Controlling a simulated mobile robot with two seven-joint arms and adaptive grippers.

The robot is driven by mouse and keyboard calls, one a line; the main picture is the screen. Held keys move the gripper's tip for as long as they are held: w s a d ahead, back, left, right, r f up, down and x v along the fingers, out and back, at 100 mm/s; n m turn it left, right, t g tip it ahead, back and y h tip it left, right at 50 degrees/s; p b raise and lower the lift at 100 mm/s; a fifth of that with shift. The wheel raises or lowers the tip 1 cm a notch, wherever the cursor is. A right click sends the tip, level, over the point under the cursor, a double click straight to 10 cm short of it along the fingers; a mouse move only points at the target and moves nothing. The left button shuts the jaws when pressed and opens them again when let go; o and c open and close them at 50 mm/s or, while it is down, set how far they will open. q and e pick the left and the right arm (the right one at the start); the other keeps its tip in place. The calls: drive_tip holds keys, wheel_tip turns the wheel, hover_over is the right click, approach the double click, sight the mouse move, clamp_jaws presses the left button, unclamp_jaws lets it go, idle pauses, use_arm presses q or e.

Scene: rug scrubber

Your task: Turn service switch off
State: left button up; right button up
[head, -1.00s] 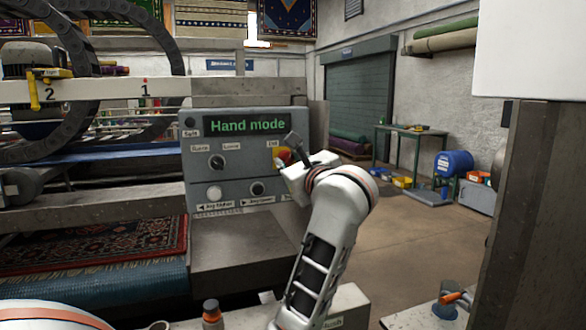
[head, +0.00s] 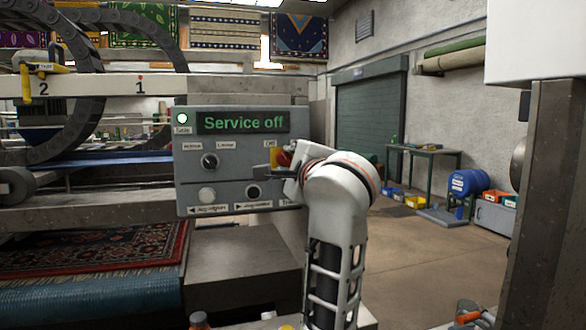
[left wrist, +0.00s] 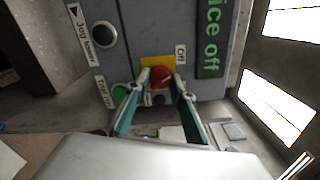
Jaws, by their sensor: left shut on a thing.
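The grey control panel (head: 232,180) stands at the centre of the head view. Its display (head: 243,122) reads "Service off" in green; part of it shows in the left wrist view (left wrist: 211,40). The service switch is a red knob (left wrist: 161,76) on a yellow plate (left wrist: 153,62), beside an "Off" label. In the head view the plate (head: 274,157) is partly hidden by my gripper. My left gripper (left wrist: 162,82) is shut on the red knob, one finger on each side. A lamp (head: 182,118) at the panel's upper left glows. My right gripper is not in view.
A black selector knob (head: 209,161), a white button (head: 207,195) and a black button (head: 253,191) sit left of my gripper. A green button (left wrist: 119,92) is close to my fingers. A patterned rug (head: 100,249) lies left; open floor is to the right.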

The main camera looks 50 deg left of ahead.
use_arm(q)
drive_tip(key=shift+f+n, duration=0.1)
drive_tip(key=shift+n, duration=0.5)
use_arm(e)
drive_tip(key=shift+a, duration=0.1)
use_arm(q)
drive_tip(key=shift+n+b, duration=0.3)
drive_tip(key=shift+b, duration=0.05)
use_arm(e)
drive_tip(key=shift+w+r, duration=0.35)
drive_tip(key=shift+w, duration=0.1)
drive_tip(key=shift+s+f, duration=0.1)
